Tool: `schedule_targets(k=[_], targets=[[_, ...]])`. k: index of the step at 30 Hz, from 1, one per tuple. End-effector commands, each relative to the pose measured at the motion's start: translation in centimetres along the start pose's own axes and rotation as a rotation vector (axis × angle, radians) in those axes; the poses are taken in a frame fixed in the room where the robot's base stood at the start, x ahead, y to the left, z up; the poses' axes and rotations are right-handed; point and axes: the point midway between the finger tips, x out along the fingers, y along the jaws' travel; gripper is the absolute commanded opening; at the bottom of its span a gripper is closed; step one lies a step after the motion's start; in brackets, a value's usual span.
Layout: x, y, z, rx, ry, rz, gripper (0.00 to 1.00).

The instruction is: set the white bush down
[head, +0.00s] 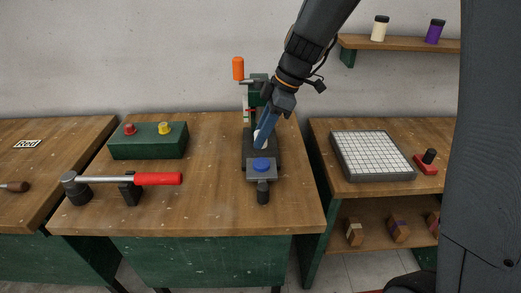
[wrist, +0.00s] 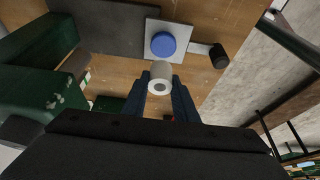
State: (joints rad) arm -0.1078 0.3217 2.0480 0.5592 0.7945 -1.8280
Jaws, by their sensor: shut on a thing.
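The white bush (wrist: 160,78), a short ring with a hole, sits between the two fingertips of my gripper (wrist: 160,95) in the wrist view. My gripper is shut on it. In the head view my gripper (head: 262,133) hangs over the middle bench at the arbor press, and only a sliver of the white bush (head: 256,134) shows beside the fingers. A blue round piece (head: 261,164) is on a grey square plate (head: 251,176) just in front; it also shows beyond the bush in the wrist view (wrist: 163,44). I cannot tell whether the bush touches anything below.
The green press with an orange handle (head: 238,68) stands close behind my gripper. A white gridded tray (head: 372,154) is on the right bench.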

Motion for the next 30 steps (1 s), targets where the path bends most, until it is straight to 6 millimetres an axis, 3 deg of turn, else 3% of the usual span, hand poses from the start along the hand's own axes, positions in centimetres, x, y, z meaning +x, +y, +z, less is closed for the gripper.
schedule_targets(k=[15,29,30], targets=[[5.3,-0.1,2.1,-0.002,-0.001,-0.003,0.04],[6.0,0.0,2.3,-0.004,-0.001,0.0,0.04],[6.0,-0.1,2.3,-0.004,-0.001,-0.001,0.28]])
